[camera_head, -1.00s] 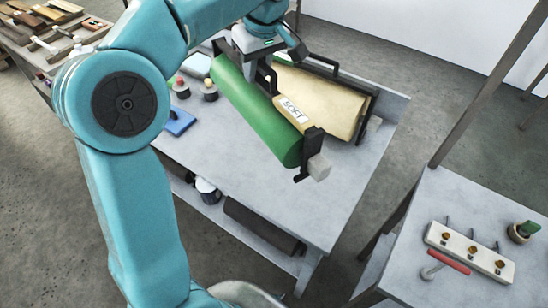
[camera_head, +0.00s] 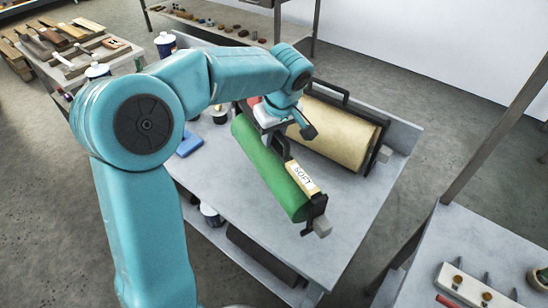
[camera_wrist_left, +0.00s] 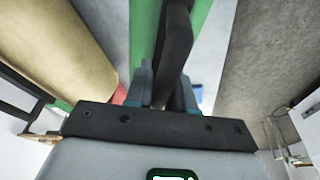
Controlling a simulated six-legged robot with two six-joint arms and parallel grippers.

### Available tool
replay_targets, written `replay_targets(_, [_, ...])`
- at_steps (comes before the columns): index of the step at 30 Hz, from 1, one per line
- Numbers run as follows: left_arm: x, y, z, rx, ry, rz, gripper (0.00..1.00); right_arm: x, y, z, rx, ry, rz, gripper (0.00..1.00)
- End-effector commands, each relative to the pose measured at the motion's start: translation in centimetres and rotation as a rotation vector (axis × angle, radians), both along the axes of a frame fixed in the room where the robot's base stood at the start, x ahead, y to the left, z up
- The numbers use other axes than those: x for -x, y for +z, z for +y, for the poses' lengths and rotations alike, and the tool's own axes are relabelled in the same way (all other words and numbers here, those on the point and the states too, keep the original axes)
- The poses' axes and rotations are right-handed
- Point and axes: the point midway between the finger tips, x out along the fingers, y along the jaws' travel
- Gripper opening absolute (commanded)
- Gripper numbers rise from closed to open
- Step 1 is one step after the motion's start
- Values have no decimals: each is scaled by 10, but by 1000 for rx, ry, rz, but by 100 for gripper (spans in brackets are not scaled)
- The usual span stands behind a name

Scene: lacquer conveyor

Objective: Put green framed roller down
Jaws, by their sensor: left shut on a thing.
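The green framed roller (camera_head: 268,170) is a long green cylinder in a black frame with a yellow block labelled "SOFT". It is over the grey table (camera_head: 275,252) in the head view, lying slantwise; I cannot tell whether it touches the tabletop. My left gripper (camera_head: 273,135) is shut on its black handle from above. In the left wrist view the handle (camera_wrist_left: 175,45) stands between the fingers, with green roller surface (camera_wrist_left: 143,35) behind it. My right gripper is not in view.
A cream framed roller (camera_head: 335,133) lies on the table behind the green one. A blue block (camera_head: 189,144) and small pots are to the left. A second table (camera_head: 470,240) stands at right with a white peg block (camera_head: 475,290). The table's front is clear.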

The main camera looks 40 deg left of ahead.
Motion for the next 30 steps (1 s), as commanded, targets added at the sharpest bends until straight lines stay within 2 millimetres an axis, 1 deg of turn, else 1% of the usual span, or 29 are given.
replay_targets(1, [-1, -10, 0, -2, -2, 1, 0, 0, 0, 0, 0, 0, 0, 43])
replay_targets(3, [-1, -21, 0, -2, 0, -1, 0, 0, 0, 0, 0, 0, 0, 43])
replay_targets(6, [-2, -31, 0, -1, -1, -2, 0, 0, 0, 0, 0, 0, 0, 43])
replay_targets(10, [-3, -39, 0, -2, -1, -3, 0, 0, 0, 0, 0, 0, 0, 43])
replay_targets(15, [-4, -65, 0, -2, -1, 0, 0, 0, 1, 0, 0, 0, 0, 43])
replay_targets(18, [-4, -74, 0, -1, -1, -2, 0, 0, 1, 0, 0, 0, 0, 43])
replay_targets(21, [-4, -78, 0, -2, -1, -5, 0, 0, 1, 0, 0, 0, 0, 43])
replay_targets(28, [-4, -78, 0, -2, -1, -5, 0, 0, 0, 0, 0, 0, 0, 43])
replay_targets(29, [-4, -80, 0, 0, -1, -1, 33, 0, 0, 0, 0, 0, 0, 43])
replay_targets(30, [-4, -79, 0, 0, -1, -1, 46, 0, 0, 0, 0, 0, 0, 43])
